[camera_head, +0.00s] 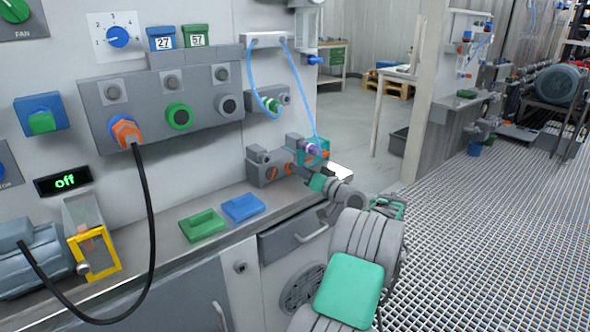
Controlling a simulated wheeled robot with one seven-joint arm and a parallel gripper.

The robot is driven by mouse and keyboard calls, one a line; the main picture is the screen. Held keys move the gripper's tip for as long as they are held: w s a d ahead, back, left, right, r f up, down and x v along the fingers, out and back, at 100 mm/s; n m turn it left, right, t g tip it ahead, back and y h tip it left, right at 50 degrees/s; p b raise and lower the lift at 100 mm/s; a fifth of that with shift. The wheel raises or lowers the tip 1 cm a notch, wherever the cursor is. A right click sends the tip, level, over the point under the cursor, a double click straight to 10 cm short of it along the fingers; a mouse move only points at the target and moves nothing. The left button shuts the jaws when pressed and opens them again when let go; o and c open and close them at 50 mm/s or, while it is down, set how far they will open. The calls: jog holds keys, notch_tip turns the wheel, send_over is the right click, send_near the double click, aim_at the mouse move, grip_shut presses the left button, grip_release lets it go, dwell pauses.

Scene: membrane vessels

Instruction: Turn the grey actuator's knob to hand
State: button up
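A grey actuator (262,158) stands at the back of the steel bench, against the panel wall. Small orange parts (272,173) show on its front; one looks like its knob, but which way it points is too small to read. My gripper (294,170) is at the actuator's right front, with its dark fingertips close to an orange part. Whether they touch it, and whether they are open or shut, I cannot tell. My wrist and arm come in from the lower right and hide part of the bench there.
A teal-framed unit (310,150) with a purple fitting and blue tube stands just right of the actuator. Green (201,224) and blue (243,207) trays lie on the bench in front. A black cable (150,215) hangs at left. The grated floor (480,230) is clear.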

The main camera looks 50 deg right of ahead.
jog(key=shift+x, duration=0.95)
jog(key=shift+c, duration=0.2)
grip_shut()
